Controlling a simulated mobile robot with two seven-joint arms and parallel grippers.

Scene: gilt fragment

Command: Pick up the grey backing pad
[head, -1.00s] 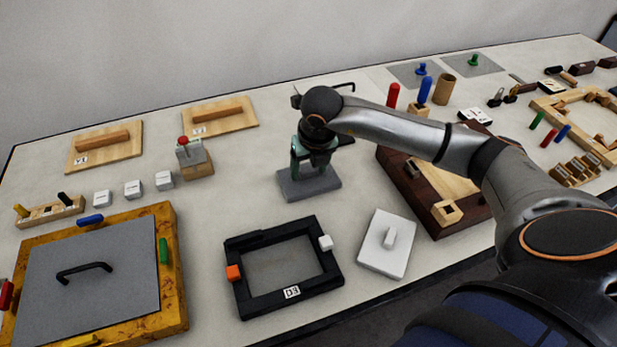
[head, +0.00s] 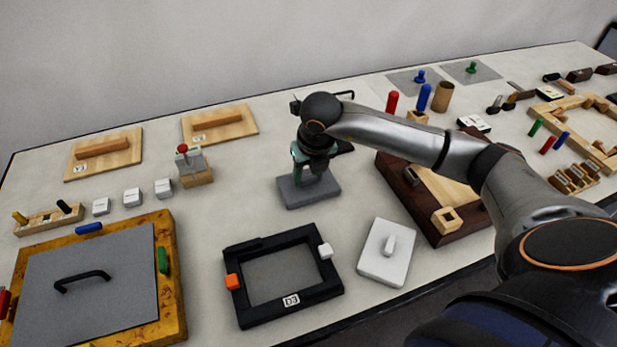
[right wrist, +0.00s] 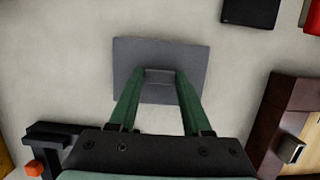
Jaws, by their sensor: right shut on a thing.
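The grey backing pad (head: 312,192) is a flat grey block with a raised grip on top, in the middle of the table. It also shows in the right wrist view (right wrist: 192,57). My right gripper (head: 306,174) comes down over it from above, and its green fingers stand on either side of the raised grip. In the right wrist view the fingertips (right wrist: 160,76) are shut on that grip. The pad is at or very close to the table; I cannot tell whether there is a gap under it. My left gripper is not in view.
A black frame (head: 237,302) marked D3, with an orange and a white block, lies in front of the pad. A white plate with a handle (head: 377,262) lies right of it. A dark wooden box (head: 411,208) stands close on the right. Bare table lies left of the pad.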

